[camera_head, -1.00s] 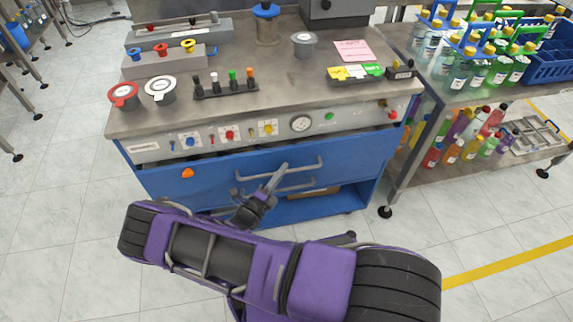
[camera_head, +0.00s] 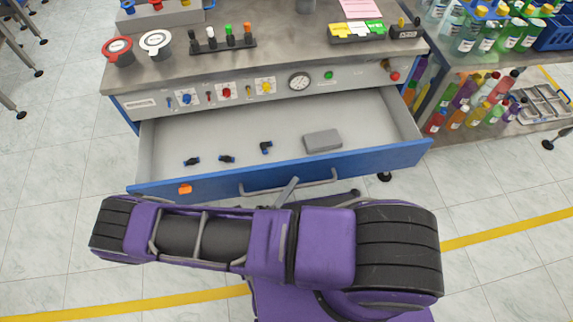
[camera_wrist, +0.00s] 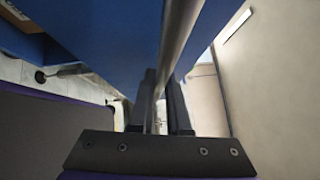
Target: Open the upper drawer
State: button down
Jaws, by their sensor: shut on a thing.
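The upper drawer (camera_head: 372,161) of the blue cabinet is pulled well out, and its pale grey inside shows in the head view. Its blue front carries a grey bar handle (camera_head: 318,184). My gripper (camera_head: 291,184) is at the handle, mostly hidden behind my purple arm. In the wrist view, my gripper's dark fingers (camera_wrist: 162,105) are shut on the handle bar (camera_wrist: 178,38), which runs between them. The blue drawer front (camera_wrist: 115,40) lies close beside the bar.
Inside the drawer lie several small black and blue fittings (camera_head: 227,159) and a grey block (camera_head: 322,140). The control panel (camera_head: 260,90) is above it. A bottle rack (camera_head: 480,100) stands at right. Tiled floor is free at left.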

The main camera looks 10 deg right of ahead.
jog(key=shift+s, duration=2.45)
jog(key=c, duration=0.9)
grip_release()
jog(key=shift+a, duration=0.1)
jog(key=b+v, duration=0.2)
jog(key=v, duration=1.5)
jog(key=shift+s+f, duration=0.1)
jog(key=shift+s, duration=0.05)
